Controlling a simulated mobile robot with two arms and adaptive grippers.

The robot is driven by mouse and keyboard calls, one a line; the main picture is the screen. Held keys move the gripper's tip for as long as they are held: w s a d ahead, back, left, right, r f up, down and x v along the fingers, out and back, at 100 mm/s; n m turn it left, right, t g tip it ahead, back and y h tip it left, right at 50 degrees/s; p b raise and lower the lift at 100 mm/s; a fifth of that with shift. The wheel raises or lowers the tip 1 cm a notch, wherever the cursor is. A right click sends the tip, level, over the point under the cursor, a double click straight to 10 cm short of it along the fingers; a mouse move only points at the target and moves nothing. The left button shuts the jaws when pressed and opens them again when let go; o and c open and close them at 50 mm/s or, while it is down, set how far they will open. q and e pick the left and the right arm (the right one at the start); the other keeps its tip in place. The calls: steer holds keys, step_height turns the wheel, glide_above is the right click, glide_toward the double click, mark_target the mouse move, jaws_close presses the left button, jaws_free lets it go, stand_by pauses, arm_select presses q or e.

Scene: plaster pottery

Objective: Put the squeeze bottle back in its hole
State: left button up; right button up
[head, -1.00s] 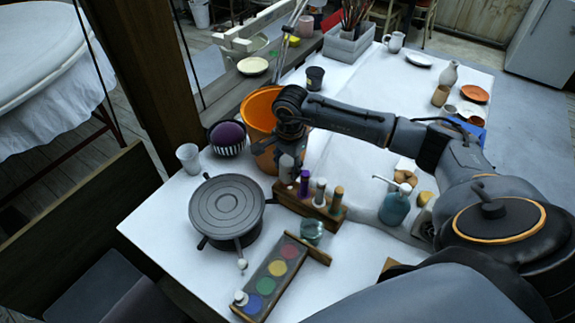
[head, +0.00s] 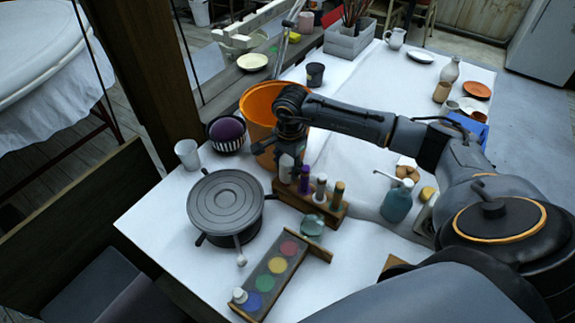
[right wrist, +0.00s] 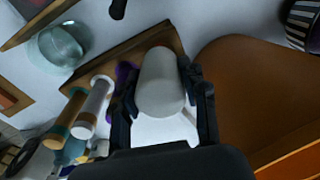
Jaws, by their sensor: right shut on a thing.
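The white squeeze bottle (head: 286,169) is upright in my right gripper (head: 290,150), at the left end of the wooden rack (head: 329,213). In the right wrist view, the bottle (right wrist: 161,84) is between the two dark fingers (right wrist: 161,100), over the rack's end. The gripper is shut on it. The bottle's lower end is hard to make out, so I cannot tell whether it is in the hole. A purple bottle (head: 304,179), a white-capped tube (head: 320,189) and a brown-topped one (head: 337,195) stand along the rack. My left gripper is out of view.
A glass jar (head: 312,225) is in front of the rack, seemingly tipped. A paint palette (head: 273,274) lies nearer. The banding wheel (head: 226,203) is left, the orange bucket (head: 258,105) behind, and a teal pump bottle (head: 397,203) right.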

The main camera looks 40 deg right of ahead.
steer(key=shift+f+b, duration=0.35)
steer(key=shift+f, duration=0.05)
steer(key=o, duration=0.7)
steer(key=shift+o, duration=0.2)
steer(key=r, duration=0.8)
steer(key=s+r, duration=0.1)
steer(key=r, duration=0.3)
steer(key=shift+a, duration=0.1)
